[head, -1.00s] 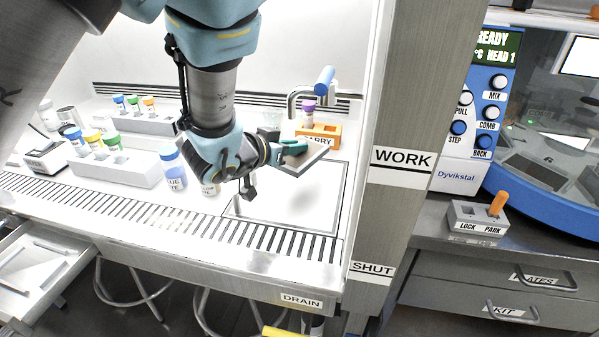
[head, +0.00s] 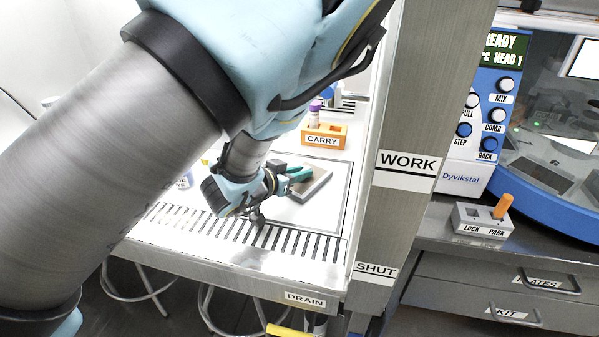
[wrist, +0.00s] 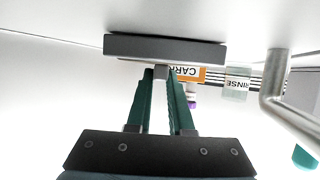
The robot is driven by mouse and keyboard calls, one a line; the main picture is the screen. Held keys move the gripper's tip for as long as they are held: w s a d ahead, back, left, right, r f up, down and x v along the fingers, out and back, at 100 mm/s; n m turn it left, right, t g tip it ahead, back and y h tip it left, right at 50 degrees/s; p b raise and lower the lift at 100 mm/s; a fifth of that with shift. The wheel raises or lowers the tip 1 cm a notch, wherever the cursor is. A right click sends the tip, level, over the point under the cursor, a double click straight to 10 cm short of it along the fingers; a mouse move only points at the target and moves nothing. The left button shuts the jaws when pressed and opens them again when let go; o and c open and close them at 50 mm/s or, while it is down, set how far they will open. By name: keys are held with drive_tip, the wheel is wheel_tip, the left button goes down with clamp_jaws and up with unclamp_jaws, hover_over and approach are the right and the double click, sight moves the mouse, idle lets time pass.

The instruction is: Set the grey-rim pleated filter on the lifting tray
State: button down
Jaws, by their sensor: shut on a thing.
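My gripper (head: 298,173) has green fingers shut on the edge of a flat, square, grey-rimmed panel, the pleated filter (head: 315,188). The head view shows it low over a pale, outlined square panel (head: 329,215) in the hood floor, which may be the lifting tray. I cannot tell whether the filter touches that panel. In the wrist view the filter (wrist: 165,48) shows edge-on as a dark grey slab beyond my gripper (wrist: 162,86). Its pleats are not visible there.
An orange CARRY block (head: 324,135) holding a purple-capped tube stands behind the filter. A slotted grille (head: 240,232) runs along the hood's front. A steel pillar (head: 405,120) bounds the right. A curved metal pipe (wrist: 275,100) and RINSE beaker (wrist: 237,84) show in the wrist view.

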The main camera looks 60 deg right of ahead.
drive_tip(key=c, duration=0.8)
unclamp_jaws()
drive_tip(key=shift+f, duration=0.1)
drive_tip(key=b+v, duration=0.1)
drive_tip(key=v, duration=1.1)
drive_tip(key=shift+b, duration=0.4)
